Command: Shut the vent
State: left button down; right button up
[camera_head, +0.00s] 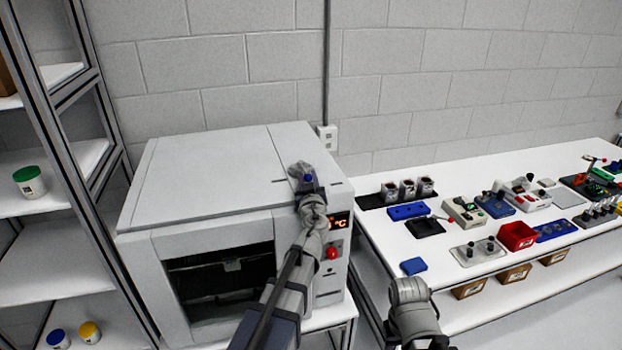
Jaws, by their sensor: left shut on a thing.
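A white oven-like box (205,180) stands at the left centre, with a dark front window and a red-lit display. My left arm reaches up across its front right side. My left gripper (304,178) is at the right part of the box's top, shut on what looks like the vent's handle. The handle is mostly hidden by the gripper; a small blue patch shows there. Short dark marks show on the top to either side of the gripper. How far the vent is open cannot be told. Part of my right arm shows at the bottom; its gripper is not visible.
A red knob (333,253) sits below the display. A white workbench (470,272) to the right holds a red bin (517,236), a blue block (413,266) and several devices. A shelf rack (50,272) stands close on the left. A wall conduit (327,70) rises behind the box.

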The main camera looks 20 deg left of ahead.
dwell(0.4)
pick_arm(q)
jog(key=c, duration=0.6)
grip_release()
jog(key=shift+s, duration=0.15)
jog(key=v, duration=0.7)
jog(key=shift+s+d, duration=0.1)
jog(key=shift+s, duration=0.25)
